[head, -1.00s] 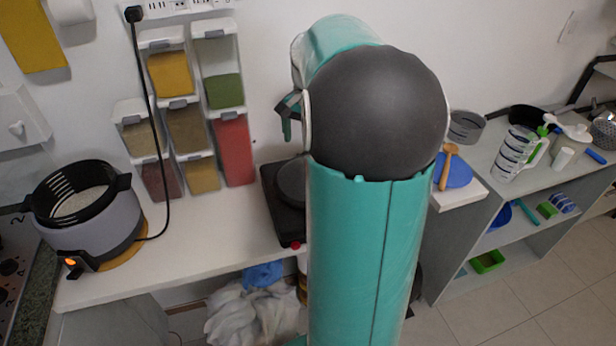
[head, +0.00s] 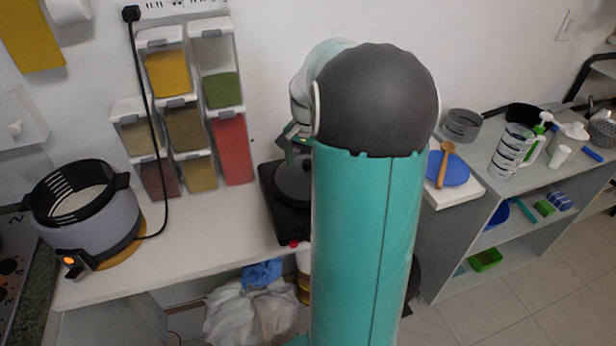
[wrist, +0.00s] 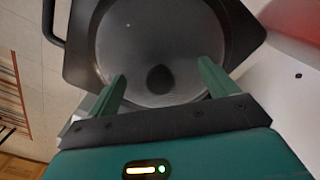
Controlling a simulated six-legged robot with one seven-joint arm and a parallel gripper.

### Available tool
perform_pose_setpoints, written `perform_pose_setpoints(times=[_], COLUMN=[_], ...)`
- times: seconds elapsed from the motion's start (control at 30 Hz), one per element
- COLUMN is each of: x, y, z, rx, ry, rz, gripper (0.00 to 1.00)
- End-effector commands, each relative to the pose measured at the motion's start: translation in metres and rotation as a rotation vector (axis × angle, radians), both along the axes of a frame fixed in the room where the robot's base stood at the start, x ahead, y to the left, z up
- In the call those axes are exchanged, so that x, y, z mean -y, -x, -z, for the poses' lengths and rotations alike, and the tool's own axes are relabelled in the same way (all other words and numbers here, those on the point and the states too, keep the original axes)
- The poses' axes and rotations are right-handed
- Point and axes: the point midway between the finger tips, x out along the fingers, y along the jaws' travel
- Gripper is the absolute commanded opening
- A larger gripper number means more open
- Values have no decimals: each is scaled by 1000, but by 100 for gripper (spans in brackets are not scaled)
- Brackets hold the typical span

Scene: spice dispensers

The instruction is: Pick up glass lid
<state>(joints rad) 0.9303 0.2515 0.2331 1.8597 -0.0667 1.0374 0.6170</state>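The glass lid (wrist: 160,38) is round and greyish with a dark round knob (wrist: 160,79). In the wrist view it fills the upper middle, on a dark pan or cooker. My gripper (wrist: 160,80) is open, with its two green fingers on either side of the knob and nothing gripped. In the head view the lid (head: 294,180) lies on the black hot plate (head: 283,222), partly hidden behind my arm. My gripper (head: 294,146) is just above it there, mostly hidden.
Spice dispensers (head: 183,127) stand against the wall to the left of the hot plate. A cooker with a black basket (head: 80,205) stands at the counter's left end. A blue plate with a wooden spoon (head: 448,168) and a measuring jug (head: 511,150) are to the right. The counter between cooker and hot plate is clear.

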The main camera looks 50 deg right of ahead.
Motion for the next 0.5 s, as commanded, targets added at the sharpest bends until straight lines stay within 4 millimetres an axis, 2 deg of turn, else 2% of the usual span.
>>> perform_pose_setpoints(times=[0.03,0.07,0.4,0.5], x=[0,0,-1,-2], y=[0,0,1,2], z=[0,0,3,5], rx=[0,0,-5,-6], ry=[0,0,-6,-8], rz=[0,0,0,0], gripper=[74,69,2,0])
